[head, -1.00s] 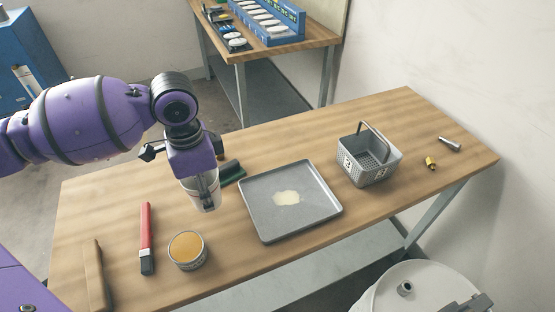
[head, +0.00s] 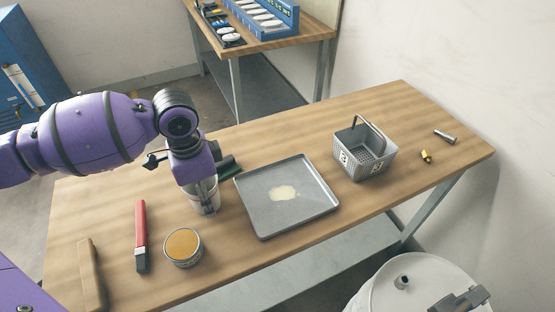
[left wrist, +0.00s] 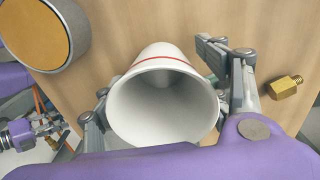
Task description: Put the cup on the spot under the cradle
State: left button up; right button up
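A white cup (left wrist: 160,105) with a red line around it sits between the two fingers of my left gripper (left wrist: 168,98) in the left wrist view, its open mouth facing that camera. In the head view the cup (head: 206,199) hangs below or stands under my left gripper (head: 200,185), left of the tray. The gripper is closed around the cup's sides. I cannot tell whether its base touches the table. I cannot make out a cradle or a marked spot under one.
A grey tray (head: 256,213) with a cream patch (head: 283,193) lies right of the cup. An orange-topped tin (head: 183,247), red-handled tool (head: 140,230) and wooden piece (head: 92,275) are nearby. A grey basket (head: 363,160) stands right. A brass fitting (left wrist: 285,84) lies near the gripper.

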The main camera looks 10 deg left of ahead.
jog(key=shift+s+f, duration=0.1)
jog(key=shift+s, duration=0.2)
